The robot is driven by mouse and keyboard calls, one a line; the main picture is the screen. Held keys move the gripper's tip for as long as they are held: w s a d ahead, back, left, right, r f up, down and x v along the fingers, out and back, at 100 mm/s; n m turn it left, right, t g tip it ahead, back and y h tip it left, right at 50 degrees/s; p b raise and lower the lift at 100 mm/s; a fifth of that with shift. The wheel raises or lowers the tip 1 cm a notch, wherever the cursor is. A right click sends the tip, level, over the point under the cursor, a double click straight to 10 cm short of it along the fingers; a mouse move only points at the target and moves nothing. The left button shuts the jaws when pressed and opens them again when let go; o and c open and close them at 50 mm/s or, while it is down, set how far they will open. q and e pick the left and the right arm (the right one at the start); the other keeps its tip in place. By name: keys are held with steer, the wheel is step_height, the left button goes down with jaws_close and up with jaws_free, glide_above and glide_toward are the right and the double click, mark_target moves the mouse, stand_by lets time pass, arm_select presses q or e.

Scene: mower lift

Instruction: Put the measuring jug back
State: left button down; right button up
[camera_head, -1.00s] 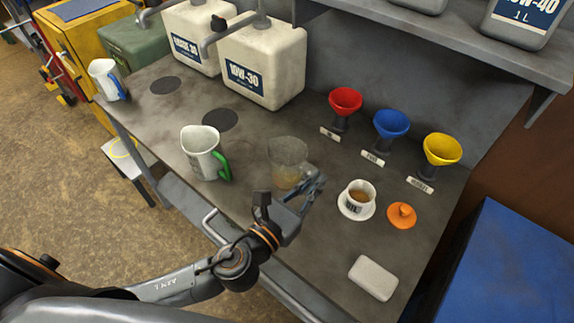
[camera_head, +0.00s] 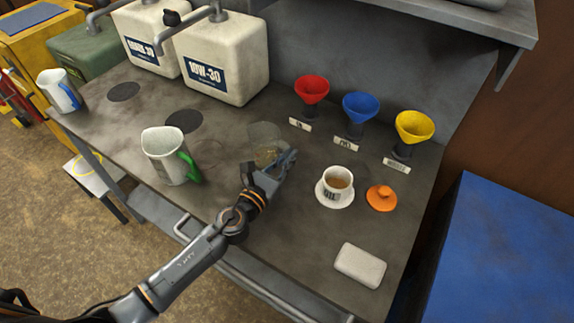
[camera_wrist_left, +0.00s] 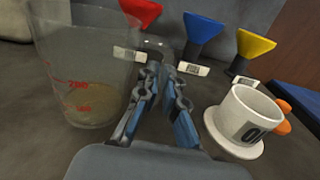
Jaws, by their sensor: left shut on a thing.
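The clear measuring jug (camera_head: 264,136) is see-through, with a little brown liquid at the bottom. It appears upright on the grey bench, between the green-handled jug and the cup. In the left wrist view the jug (camera_wrist_left: 85,70), with red scale marks, stands just left of the fingers. My left gripper (camera_head: 284,162) is at its right side, and in the left wrist view the fingers (camera_wrist_left: 160,85) are close together. They are shut on the jug's clear handle, mostly hidden between them. I cannot tell whether the jug's base touches the bench. My right gripper is not in view.
A green-handled jug (camera_head: 165,157) stands left, a blue-handled one (camera_head: 58,92) farther left. Two dark round spots (camera_head: 184,121) mark the bench near the oil canisters (camera_head: 225,60). Right are funnels (camera_head: 361,107), a cup (camera_head: 337,178), an orange lid (camera_head: 381,197) and a white block (camera_head: 360,265).

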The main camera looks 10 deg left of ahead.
arm_select(q)
steer(key=shift+f, duration=0.7)
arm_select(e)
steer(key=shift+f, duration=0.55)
arm_select(q)
steer(key=shift+f+b, duration=0.15)
steer(key=shift+b, duration=0.2)
steer(key=c, duration=1.5)
jaws_free()
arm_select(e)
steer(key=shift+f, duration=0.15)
arm_select(q)
steer(key=shift+s, duration=0.2)
steer(key=b+v, duration=0.2)
steer(key=v, duration=0.8)
steer(key=shift+s+a, duration=0.2)
steer(key=shift+s, duration=0.15)
steer(key=shift+s+a, duration=0.15)
steer(key=shift+s, duration=0.25)
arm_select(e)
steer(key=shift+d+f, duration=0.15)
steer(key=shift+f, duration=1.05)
